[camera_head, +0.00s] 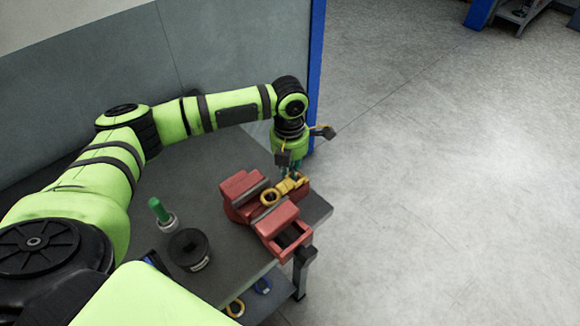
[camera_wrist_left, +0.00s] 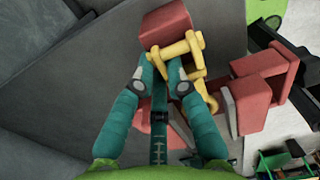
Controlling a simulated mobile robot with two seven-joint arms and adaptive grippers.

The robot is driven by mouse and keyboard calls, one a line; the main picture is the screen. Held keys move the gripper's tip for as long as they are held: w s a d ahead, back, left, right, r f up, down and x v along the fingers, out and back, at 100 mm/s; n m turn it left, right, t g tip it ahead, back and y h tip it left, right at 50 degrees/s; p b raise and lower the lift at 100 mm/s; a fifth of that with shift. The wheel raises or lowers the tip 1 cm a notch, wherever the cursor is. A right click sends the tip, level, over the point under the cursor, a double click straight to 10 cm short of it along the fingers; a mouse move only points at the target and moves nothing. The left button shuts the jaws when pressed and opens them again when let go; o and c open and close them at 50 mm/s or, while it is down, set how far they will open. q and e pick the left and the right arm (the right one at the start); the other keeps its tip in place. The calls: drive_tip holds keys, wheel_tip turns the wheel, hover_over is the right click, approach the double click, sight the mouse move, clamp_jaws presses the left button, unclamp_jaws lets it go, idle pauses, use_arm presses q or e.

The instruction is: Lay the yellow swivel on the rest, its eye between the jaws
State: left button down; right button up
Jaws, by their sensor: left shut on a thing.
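The yellow swivel (camera_head: 285,188) shows at the red vise (camera_head: 277,218), with its ring-shaped eye toward the left, over the gap between the two jaws. I cannot tell whether it touches the vise or a rest under it. My left gripper (camera_head: 291,177) comes down from above at the swivel's far right end and is shut on it. In the left wrist view the teal fingertips (camera_wrist_left: 163,76) close on the swivel (camera_wrist_left: 187,48), beside the red vise blocks (camera_wrist_left: 262,80). The fingers hide part of the swivel. My right gripper is not in view.
The vise stands near the right edge of the dark table (camera_head: 210,190). Open floor lies to the right.

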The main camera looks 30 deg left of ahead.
use_arm(q)
drive_tip(key=c, duration=1.3)
unclamp_jaws()
drive_tip(key=shift+f, duration=0.1)
drive_tip(key=shift+o, duration=0.2)
wheel_tip(320, 180, up, 12)
drive_tip(key=b, duration=0.3)
drive_tip(key=shift+r, duration=0.2)
